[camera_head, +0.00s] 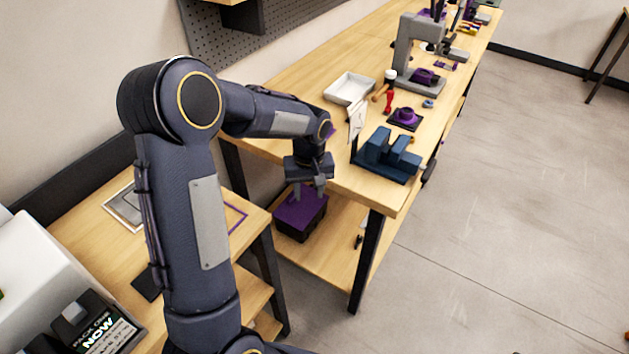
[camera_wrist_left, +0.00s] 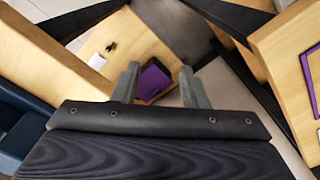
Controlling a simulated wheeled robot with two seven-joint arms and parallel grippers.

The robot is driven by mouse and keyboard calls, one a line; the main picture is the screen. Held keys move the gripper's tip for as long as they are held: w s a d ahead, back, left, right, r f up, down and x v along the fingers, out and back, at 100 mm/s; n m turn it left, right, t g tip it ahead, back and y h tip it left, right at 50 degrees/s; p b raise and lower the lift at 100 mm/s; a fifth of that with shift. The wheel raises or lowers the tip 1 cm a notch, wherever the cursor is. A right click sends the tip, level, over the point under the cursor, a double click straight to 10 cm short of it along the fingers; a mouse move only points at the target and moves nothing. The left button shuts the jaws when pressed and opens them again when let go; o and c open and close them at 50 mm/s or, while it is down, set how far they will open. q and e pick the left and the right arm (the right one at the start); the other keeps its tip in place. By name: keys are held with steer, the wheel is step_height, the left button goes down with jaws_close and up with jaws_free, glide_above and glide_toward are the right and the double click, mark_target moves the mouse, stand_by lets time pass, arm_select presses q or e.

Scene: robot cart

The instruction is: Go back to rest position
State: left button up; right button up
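My left arm comes in from the left and reaches across the head view. Its gripper (camera_head: 319,187) points down in front of the workbench's near end, above a black box with a purple top (camera_head: 302,211) on the lower shelf. In the left wrist view the two grey fingers of the left gripper (camera_wrist_left: 160,84) stand apart with nothing between them that they touch. The purple-topped box (camera_wrist_left: 155,80) shows beyond the fingers, lower down and apart from them. My right gripper is in neither view.
A long wooden workbench (camera_head: 350,180) carries a blue block fixture (camera_head: 388,155), a white tray (camera_head: 349,88) and a grey press-like machine (camera_head: 405,50). A lower wooden table (camera_head: 85,240) stands at left. Open grey floor (camera_head: 500,220) lies at right.

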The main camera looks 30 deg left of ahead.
arm_select(q)
steer(key=s+d+r+m+t+h, duration=0.2)
steer(key=s+r+m+t, duration=0.1)
steer(key=s+r, duration=0.85)
steer(key=s+d+m+t+h, duration=0.1)
steer(key=s+d, duration=0.1)
steer(key=s, duration=0.4)
steer(key=s+d+m+t+h, duration=0.1)
steer(key=s+d, duration=0.2)
steer(key=s, duration=0.3)
steer(key=shift+s+d+r+m+t, duration=0.25)
steer(key=shift+s+r+m+t, duration=0.05)
steer(key=shift+m, duration=0.1)
